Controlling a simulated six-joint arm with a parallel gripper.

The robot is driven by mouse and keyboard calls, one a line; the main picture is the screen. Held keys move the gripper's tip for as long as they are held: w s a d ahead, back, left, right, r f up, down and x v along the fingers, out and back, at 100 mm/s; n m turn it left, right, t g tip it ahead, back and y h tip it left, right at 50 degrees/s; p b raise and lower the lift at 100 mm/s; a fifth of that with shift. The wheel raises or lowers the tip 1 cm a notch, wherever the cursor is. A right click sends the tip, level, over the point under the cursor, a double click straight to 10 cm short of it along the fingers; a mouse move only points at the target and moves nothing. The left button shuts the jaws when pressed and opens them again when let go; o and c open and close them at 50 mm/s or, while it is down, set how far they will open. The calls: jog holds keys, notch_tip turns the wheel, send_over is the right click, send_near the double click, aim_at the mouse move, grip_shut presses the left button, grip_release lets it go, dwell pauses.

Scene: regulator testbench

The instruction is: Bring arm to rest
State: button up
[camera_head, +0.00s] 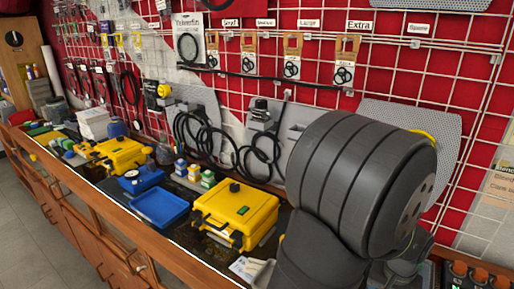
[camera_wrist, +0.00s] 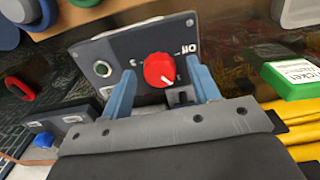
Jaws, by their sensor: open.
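My gripper (camera_wrist: 161,68) shows in the wrist view with its two blue fingers apart and nothing held between them. A dark panel (camera_wrist: 124,65) with a red round knob (camera_wrist: 159,70) appears beyond the fingers, the knob lying between them in the picture. I cannot tell how far the fingers are from the panel, or whether they touch it. In the camera_head view my arm (camera_head: 362,180) shows as large dark grey links at the right. My gripper is hidden there.
A yellow case (camera_head: 236,213), a blue tray (camera_head: 158,207) and another yellow case (camera_head: 119,154) crowd the bench. A wire grid (camera_head: 430,65) with hanging parts stands behind. In the wrist view, a green-and-white box (camera_wrist: 292,79) is at right and a blue knob (camera_wrist: 43,140) at lower left.

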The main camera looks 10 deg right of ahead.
jog(key=m, duration=0.4)
jog(key=shift+m, duration=2.7)
jog(key=o, duration=1)
jog(key=shift+c, duration=0.2)
jog(key=w+d+r+n+h, duration=0.1)
jog(key=w+r+n, duration=0.25)
jog(key=r, duration=0.35)
jog(key=w+d+r+n+t+h, duration=0.1)
jog(key=w+r+n+h, duration=0.1)
jog(key=w+r, duration=0.3)
jog(key=w+d+r+n+h, duration=0.1)
jog(key=w+r+n, duration=0.15)
jog(key=r, duration=0.55)
jog(key=shift+n, duration=0.4)
jog(key=x, duration=0.9)
jog(key=shift+d+f, duration=0.1)
jog(key=shift+f, duration=0.3)
